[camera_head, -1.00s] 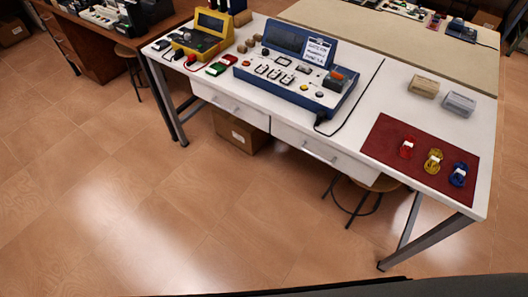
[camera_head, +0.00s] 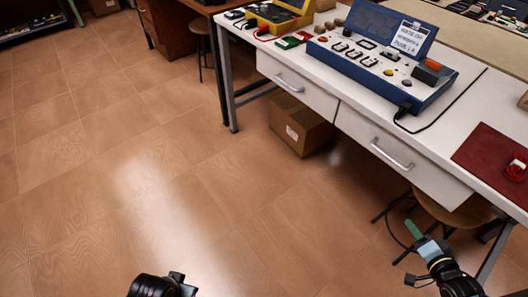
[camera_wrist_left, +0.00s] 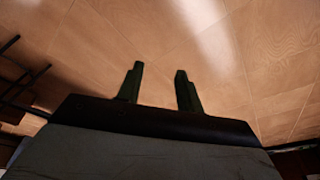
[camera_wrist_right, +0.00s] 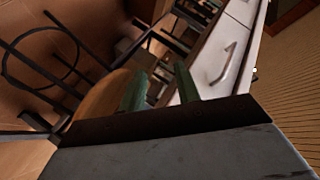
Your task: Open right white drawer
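The right white drawer (camera_head: 360,138) is under the white table and looks shut, with a pale bar handle (camera_head: 392,155) on its front. In the right wrist view, the drawer front (camera_wrist_right: 205,62) and its handle (camera_wrist_right: 229,64) are beyond my fingers and to the right. My right gripper (camera_head: 412,254) is low in front of the table, below and apart from the handle. It is open and empty, its green fingers (camera_wrist_right: 161,80) spread. My left gripper (camera_wrist_left: 159,70) is open and empty over the floor; only part of the left arm shows in the head view.
A left white drawer (camera_head: 295,85) is beside it. A round stool (camera_head: 455,209) stands under the table, close to my right gripper. A cardboard box (camera_head: 300,126) is on the floor. A blue console (camera_head: 385,70) and a red mat (camera_head: 487,158) lie on top. The floor at left is clear.

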